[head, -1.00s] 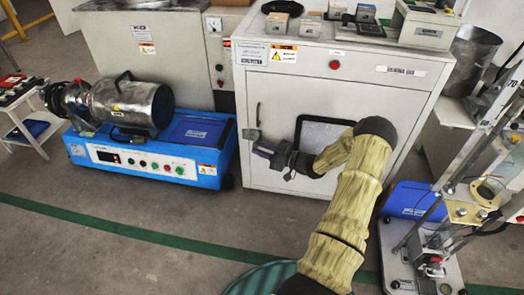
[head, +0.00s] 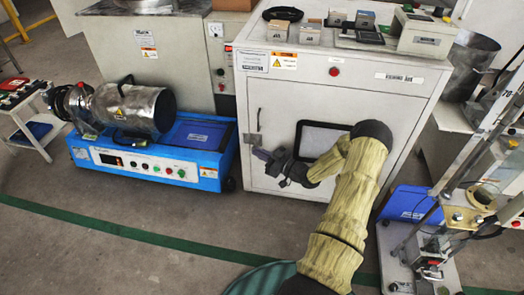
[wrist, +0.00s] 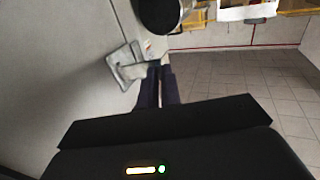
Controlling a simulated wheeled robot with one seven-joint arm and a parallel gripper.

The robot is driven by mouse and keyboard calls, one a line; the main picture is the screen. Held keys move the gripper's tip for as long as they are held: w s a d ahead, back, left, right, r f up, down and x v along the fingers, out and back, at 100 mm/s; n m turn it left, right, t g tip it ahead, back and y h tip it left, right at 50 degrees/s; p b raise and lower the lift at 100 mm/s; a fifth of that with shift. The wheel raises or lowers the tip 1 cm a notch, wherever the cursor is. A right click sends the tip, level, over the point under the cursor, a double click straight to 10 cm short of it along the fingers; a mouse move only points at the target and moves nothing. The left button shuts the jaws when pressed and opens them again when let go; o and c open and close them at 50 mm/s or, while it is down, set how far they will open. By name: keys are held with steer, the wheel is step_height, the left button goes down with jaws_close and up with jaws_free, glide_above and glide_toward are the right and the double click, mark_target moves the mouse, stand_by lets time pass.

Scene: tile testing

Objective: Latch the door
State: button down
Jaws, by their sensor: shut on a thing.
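The white cabinet's front door (head: 275,115) has a dark-framed window (head: 322,138) and looks flush with the cabinet front. A small grey metal latch (head: 252,138) sits at the door's left edge. In the wrist view, the latch (wrist: 127,66) shows as a metal plate with a lever reaching right toward my fingertips. My gripper (head: 261,155) is at the latch, just below and right of its plate. In the wrist view, the dark fingers (wrist: 158,80) are close together, shut on the latch lever. The exact contact is partly hidden by the fingers.
A blue machine (head: 150,165) with a metal cylinder (head: 135,107) stands left of the cabinet. A test stand (head: 440,235) is at the right. Small boxes (head: 308,33) sit on the cabinet top. The floor (head: 130,255) in front is clear.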

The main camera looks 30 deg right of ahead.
steer(key=w+a+m+h+p, duration=0.1)
steer(key=w+m+h+p, duration=0.1)
steer(key=m+h+p, duration=0.2)
steer(key=w+a+m+h+p, duration=0.1)
steer(key=m+h+p, duration=0.3)
steer(key=h, duration=0.4)
steer(key=w+a+m+g+h+p, duration=0.1)
steer(key=w+a+m+h+p, duration=0.1)
steer(key=m+h+p, duration=0.2)
steer(key=shift+w+r+h, duration=0.1)
steer(key=shift+w+h, duration=0.2)
steer(key=shift+h, duration=0.7)
steer(key=shift+w+d+m+g+h+p, duration=0.1)
steer(key=shift+w+m+g+h+p, duration=0.3)
steer(key=shift+m+g+h, duration=0.35)
steer(key=shift+h, duration=0.25)
steer(key=c, duration=1.6)
jaws_free()
